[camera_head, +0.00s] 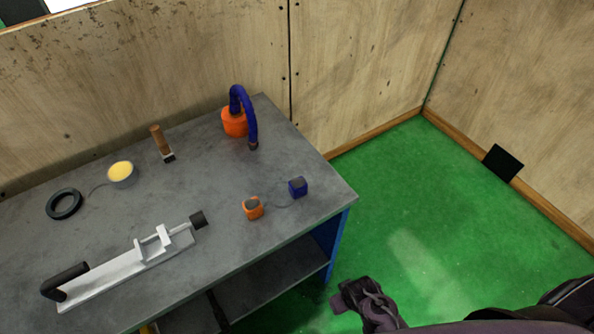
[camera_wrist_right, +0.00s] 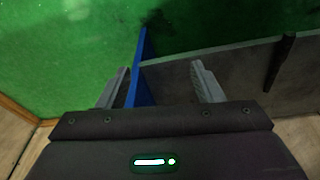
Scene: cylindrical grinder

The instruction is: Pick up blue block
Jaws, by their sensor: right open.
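The blue block (camera_head: 298,187) sits on the grey tabletop near its right corner, with a grey top or insert. A thin loop or cord seems to run from it to a similar orange block (camera_head: 253,208) at its left. My right gripper (camera_head: 350,296) is low, beyond the table's right front edge and well apart from the block. In the right wrist view its two fingers (camera_wrist_right: 160,88) are spread with nothing held. The blue side panel of the bench (camera_wrist_right: 143,70) shows between them. The blue block is out of the right wrist view. My left gripper is out of view.
The bench (camera_head: 215,195) holds an orange pot with a blue hose (camera_head: 235,122), a brush (camera_head: 161,143), a yellow-filled cup (camera_head: 122,174), a black ring (camera_head: 64,204) and a metal fixture (camera_head: 130,268). Wooden walls stand behind. Green floor (camera_head: 400,220) is free at right.

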